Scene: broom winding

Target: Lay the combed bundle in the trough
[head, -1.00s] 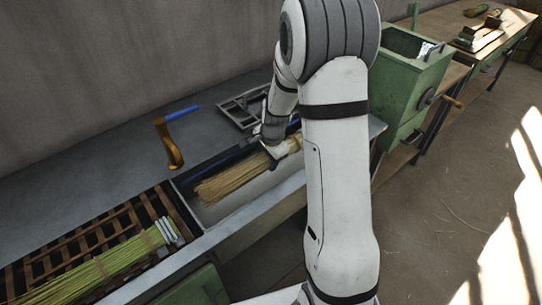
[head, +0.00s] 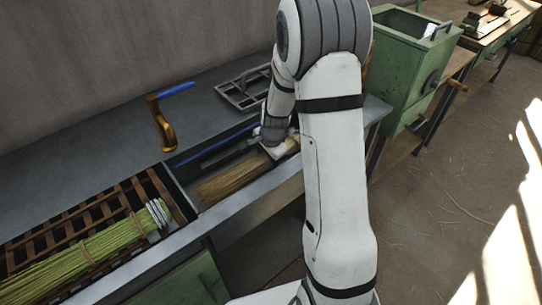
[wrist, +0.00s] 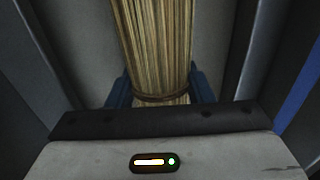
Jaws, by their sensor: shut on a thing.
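The combed bundle (head: 228,179) is a sheaf of straw-coloured stalks, lying low inside the grey trough (head: 188,196) in the head view. In the wrist view the bundle (wrist: 152,50) runs away from my gripper, with a dark tie around it near the fingers. My gripper (wrist: 155,88) is shut on the bundle, a blue finger on each side. In the head view my gripper (head: 282,150) is at the right end of the bundle, partly hidden by my wrist. I cannot tell whether the bundle rests on the trough floor.
A slatted rack (head: 122,204) with a green bundle (head: 88,252) stands left of the trough. A brass-coloured tool with a blue handle (head: 163,122) and a grey metal frame (head: 243,90) lie on the bench behind. A green hopper (head: 408,60) stands at the right.

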